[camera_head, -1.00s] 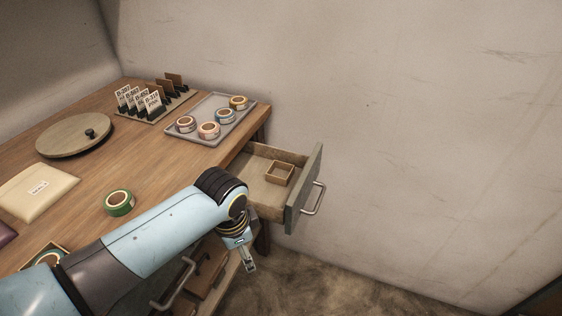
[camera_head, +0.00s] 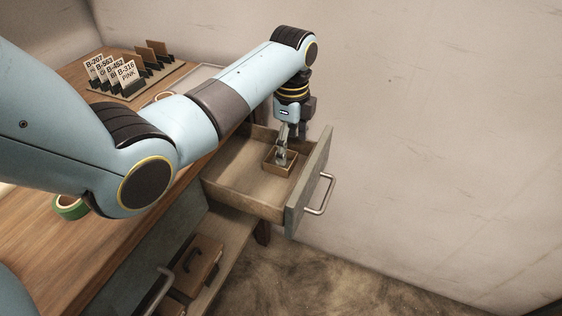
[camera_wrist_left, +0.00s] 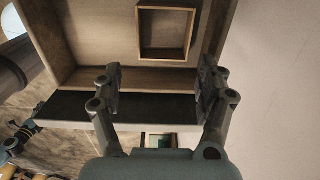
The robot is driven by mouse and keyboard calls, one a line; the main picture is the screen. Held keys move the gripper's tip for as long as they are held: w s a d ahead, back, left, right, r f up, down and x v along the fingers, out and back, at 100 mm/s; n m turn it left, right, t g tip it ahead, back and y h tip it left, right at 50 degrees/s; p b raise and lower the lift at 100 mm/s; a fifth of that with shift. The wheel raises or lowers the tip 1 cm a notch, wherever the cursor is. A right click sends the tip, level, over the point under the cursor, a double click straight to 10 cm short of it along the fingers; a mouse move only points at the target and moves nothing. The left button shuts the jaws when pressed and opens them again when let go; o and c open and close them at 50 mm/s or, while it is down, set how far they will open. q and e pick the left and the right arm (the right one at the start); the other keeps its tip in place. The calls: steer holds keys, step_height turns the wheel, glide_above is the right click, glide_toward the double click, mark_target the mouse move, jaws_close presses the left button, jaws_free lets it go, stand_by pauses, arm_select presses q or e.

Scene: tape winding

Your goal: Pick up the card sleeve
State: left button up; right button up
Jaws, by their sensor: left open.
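No card sleeve can be clearly made out in the current views. My left gripper (camera_head: 284,152) is open and empty, pointing down over the pulled-out drawer (camera_head: 236,188). In the head view its fingers overlap a small square wooden box (camera_head: 279,169) inside the drawer. In the left wrist view, the box (camera_wrist_left: 139,35) lies beyond the open fingertips (camera_wrist_left: 158,78) and looks empty. The height of the fingers above it is hard to tell.
Standing label cards (camera_head: 127,76) are in a rack on the wooden table. A green tape roll (camera_head: 70,208) is partly hidden by my arm, which also hides most of the grey tray (camera_head: 200,76). A brown case (camera_head: 197,264) lies in a lower compartment.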

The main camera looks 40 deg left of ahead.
mark_target(290, 161)
arm_select(q)
steer(key=shift+f, duration=0.45)
steer(key=f, duration=0.2)
steer(key=f+b, duration=0.1)
steer(key=f, duration=0.1)
steer(key=shift+w+f, duration=0.2)
steer(key=shift+f, duration=0.4)
steer(key=c, duration=0.5)
steer(key=shift+c, duration=0.3)
arm_select(e)
steer(key=shift+w+a+f, duration=0.2)
steer(key=shift+w+f, duration=0.1)
steer(key=shift+f, duration=0.3)
